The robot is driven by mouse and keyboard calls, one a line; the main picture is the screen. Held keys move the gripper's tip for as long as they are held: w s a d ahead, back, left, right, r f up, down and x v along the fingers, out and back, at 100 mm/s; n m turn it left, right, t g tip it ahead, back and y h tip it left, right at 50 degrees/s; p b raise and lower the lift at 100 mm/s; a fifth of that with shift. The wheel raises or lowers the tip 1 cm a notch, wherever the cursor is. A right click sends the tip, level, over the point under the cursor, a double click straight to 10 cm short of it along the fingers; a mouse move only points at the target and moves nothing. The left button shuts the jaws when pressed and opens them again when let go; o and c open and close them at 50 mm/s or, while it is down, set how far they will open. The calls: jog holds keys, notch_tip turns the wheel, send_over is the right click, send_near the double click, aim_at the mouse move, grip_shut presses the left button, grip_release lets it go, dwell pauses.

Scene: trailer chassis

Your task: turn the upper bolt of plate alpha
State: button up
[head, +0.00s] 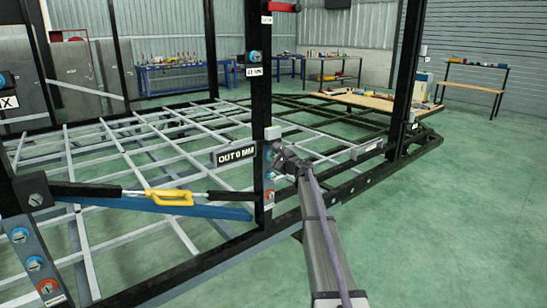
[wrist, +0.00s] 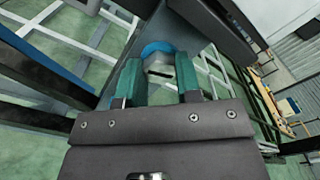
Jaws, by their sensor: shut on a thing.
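My gripper (head: 278,155) is at the middle black post (head: 262,95), at the upper end of a grey bolt plate (head: 267,183). In the wrist view its two green fingers (wrist: 160,80) are closed on either side of a grey bolt head (wrist: 159,66). The bolt head has a dark slot and a blue ring (wrist: 158,48) behind it. In the head view my gripper partly hides the upper bolt. The plate's name is too small to read.
Another plate with several bolts (head: 36,262) stands at front left. The green floor at right (head: 450,240) is clear.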

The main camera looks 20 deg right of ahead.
jog(key=m, duration=0.7)
jog(key=shift+d, duration=0.1)
jog(key=m, duration=0.4)
jog(key=shift+m, duration=1.9)
jog(key=o, duration=0.9)
jog(key=shift+s, duration=0.1)
jog(key=v, duration=1)
jog(key=shift+s, duration=0.35)
